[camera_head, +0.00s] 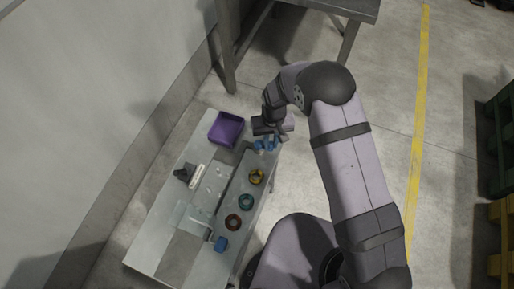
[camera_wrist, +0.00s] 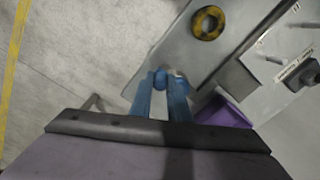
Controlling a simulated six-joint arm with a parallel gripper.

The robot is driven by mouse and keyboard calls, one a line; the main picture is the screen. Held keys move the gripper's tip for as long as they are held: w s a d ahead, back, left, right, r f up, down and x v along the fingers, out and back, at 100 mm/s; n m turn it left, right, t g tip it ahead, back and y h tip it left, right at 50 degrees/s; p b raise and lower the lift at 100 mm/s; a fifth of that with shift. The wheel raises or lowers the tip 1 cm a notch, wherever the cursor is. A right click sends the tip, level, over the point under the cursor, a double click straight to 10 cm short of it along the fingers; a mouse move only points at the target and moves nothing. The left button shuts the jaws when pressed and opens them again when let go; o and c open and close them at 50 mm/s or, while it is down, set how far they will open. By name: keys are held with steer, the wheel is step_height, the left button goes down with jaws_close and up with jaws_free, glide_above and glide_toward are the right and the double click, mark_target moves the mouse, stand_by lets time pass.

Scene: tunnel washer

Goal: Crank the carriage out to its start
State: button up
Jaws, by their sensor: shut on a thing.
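My gripper (camera_head: 266,146) is over the far right end of the bench in the head view. In the wrist view its two blue fingers (camera_wrist: 161,88) are close together, shut on a small round blue knob (camera_wrist: 160,77), which looks like the crank's handle. The knob is at the bench edge; the rest of the crank is hidden by the fingers. A clear, flat-looking cover (camera_head: 192,217) lies on the near part of the bench. I cannot tell which part is the carriage.
A purple bin (camera_head: 226,129) is at the far end. A black piece (camera_head: 184,173) stands beside a white label (camera_head: 197,176).

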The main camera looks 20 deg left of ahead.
steer(key=shift+w+a+b, duration=0.15)
steer(key=shift+w+b, duration=0.05)
steer(key=shift+w, duration=0.35)
steer(key=shift+w+a+b, duration=0.15)
steer(key=shift+w+b, duration=0.05)
steer(key=shift+w, duration=0.3)
steer(key=shift+w+a+f+b, duration=0.1)
steer(key=shift+w+a+b, duration=0.6)
steer(key=shift+a+b, duration=0.15)
steer(key=shift+a, duration=0.15)
steer(key=shift+w+a+b, duration=0.2)
steer(key=shift+a+b, duration=0.3)
steer(key=shift+a, duration=0.25)
steer(key=o, duration=0.8)
